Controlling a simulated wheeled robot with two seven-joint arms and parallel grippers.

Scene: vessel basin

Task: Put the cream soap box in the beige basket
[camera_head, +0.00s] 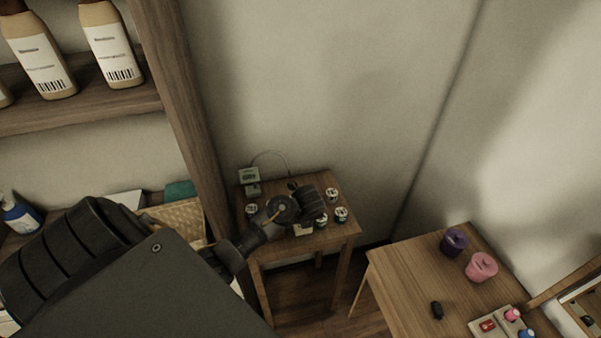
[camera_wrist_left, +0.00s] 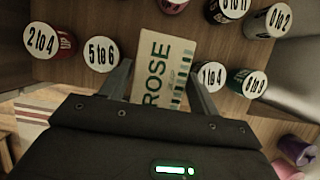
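The cream soap box (camera_wrist_left: 163,75), printed ROSE, lies on the small wooden table. In the left wrist view it is between the two fingers of my left gripper (camera_wrist_left: 160,70), which are apart, with a narrow gap beside the box. In the head view my left gripper (camera_head: 304,214) is over the small table and a pale bit of the box (camera_head: 303,230) shows below it. The beige basket (camera_head: 183,219) is a woven basket left of the table, partly hidden by my left arm. My right gripper is not in view.
Several numbered round-lidded jars stand close around the box, such as one jar (camera_wrist_left: 101,54) and another (camera_wrist_left: 210,76). A wooden post (camera_head: 185,110) rises between basket and small table (camera_head: 345,231). A second table (camera_head: 405,275) with purple and pink jars stands at right.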

